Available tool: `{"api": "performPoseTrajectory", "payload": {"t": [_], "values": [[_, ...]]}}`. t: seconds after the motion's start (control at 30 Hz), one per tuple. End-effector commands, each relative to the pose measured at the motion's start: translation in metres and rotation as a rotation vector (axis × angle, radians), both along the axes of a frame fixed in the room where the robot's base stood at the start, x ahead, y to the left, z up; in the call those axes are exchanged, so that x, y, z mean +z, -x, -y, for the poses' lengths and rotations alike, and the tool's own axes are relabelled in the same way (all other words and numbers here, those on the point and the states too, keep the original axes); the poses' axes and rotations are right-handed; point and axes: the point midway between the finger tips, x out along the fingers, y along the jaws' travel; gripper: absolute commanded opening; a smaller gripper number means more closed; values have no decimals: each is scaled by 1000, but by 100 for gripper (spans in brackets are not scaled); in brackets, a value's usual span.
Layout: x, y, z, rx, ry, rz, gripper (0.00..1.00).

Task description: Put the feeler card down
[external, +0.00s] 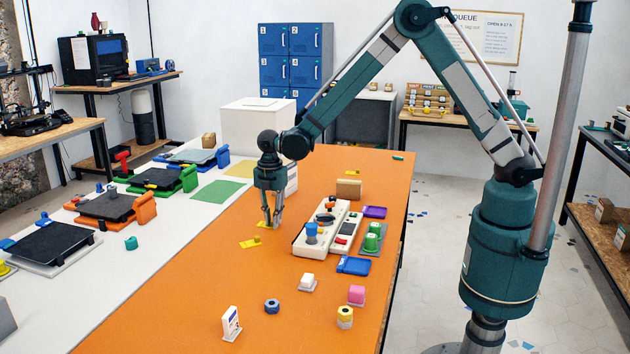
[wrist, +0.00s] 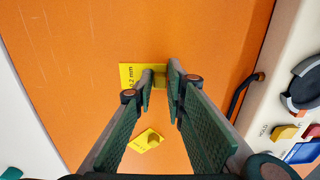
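A yellow feeler card (wrist: 131,79) marked "2 mm" (the start of the marking is hard to read) is at my fingertips, its raised tab between them. It also shows in the external view at the gripper's tips (external: 263,223). My gripper (wrist: 160,79) points down and appears shut on the tab; the fingers hide part of the card. In the external view my gripper (external: 272,224) is low over the orange table. I cannot tell whether the card touches the surface. A second yellow card (wrist: 143,144) with a tab lies flat on the table, nearer the front in the external view (external: 249,243).
The cream control panel (external: 306,248) with knobs and buttons stands close right of my gripper. The orange table (external: 190,305) is bare at front left. A white strip with printer beds (external: 110,206) runs along the left.

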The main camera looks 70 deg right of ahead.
Motion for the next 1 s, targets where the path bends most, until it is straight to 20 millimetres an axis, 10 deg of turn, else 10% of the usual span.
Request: {"api": "performPoseTrajectory", "payload": {"t": [0.57, 1.0], "values": [[4, 0, 0, 0, 0, 0, 25], [57, 0, 0, 0, 0, 0, 25]]}}
